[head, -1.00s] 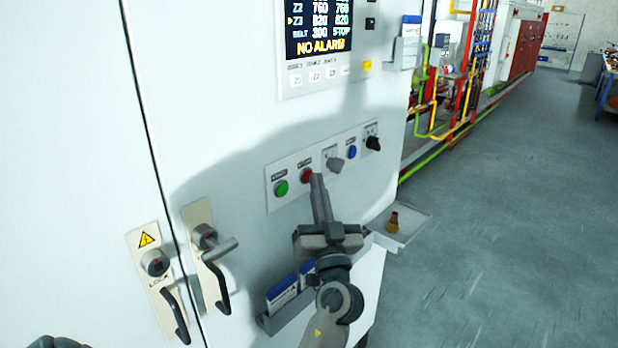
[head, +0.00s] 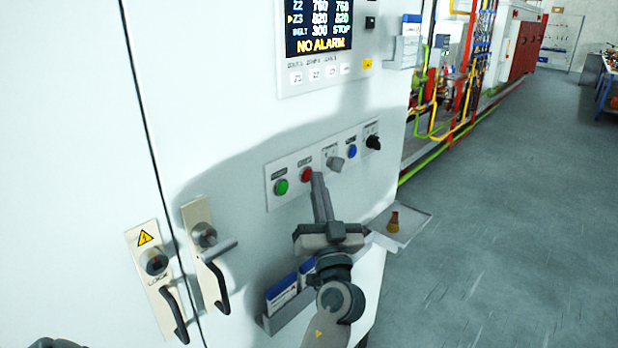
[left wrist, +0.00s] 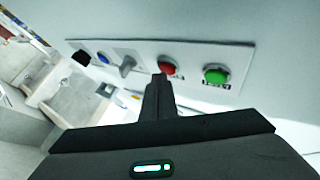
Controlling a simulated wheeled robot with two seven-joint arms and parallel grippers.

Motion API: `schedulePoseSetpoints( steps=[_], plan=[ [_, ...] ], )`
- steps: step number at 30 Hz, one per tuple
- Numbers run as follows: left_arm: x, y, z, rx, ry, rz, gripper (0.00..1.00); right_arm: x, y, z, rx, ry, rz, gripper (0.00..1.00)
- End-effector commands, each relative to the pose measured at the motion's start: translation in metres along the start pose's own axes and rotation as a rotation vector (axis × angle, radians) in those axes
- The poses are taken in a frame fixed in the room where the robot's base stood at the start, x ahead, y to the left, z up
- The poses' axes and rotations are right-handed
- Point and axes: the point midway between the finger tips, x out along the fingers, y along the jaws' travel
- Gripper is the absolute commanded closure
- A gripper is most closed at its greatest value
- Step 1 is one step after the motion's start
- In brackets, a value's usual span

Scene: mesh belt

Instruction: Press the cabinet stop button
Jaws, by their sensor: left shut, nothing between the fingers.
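The red button (head: 307,174) is on a light control strip (head: 294,199) on the white cabinet, just right of the green button (head: 281,187). My left gripper (head: 317,176) is shut and empty, its fingertips at the lower right edge of the red button. In the left wrist view the shut fingers (left wrist: 159,82) point at the lower edge of the red button (left wrist: 168,68), with the green button (left wrist: 215,74) to the right. I cannot tell whether the tips touch the button. The display (head: 318,27) reads "NO ALARM" and "STOP" on the belt line. My right gripper is not in view.
A grey selector (head: 335,163), a blue button (head: 351,152) and a black knob (head: 374,142) sit further right on the strip. A small tray (head: 409,232) juts out at lower right. Door handles (head: 213,287) are at lower left. The floor on the right is open.

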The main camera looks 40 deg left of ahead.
Motion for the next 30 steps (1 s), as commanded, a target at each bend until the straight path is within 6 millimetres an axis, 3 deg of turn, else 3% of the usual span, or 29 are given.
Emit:
schedulePoseSetpoints(
  steps=[20,30],
  plan=[
    [-0.009,0.006,-0.005,0.000,0.000,0.001,1.00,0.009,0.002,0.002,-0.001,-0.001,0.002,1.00],
    [-0.026,0.018,-0.015,-0.004,-0.001,0.001,1.00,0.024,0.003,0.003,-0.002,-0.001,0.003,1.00]
  ],
)
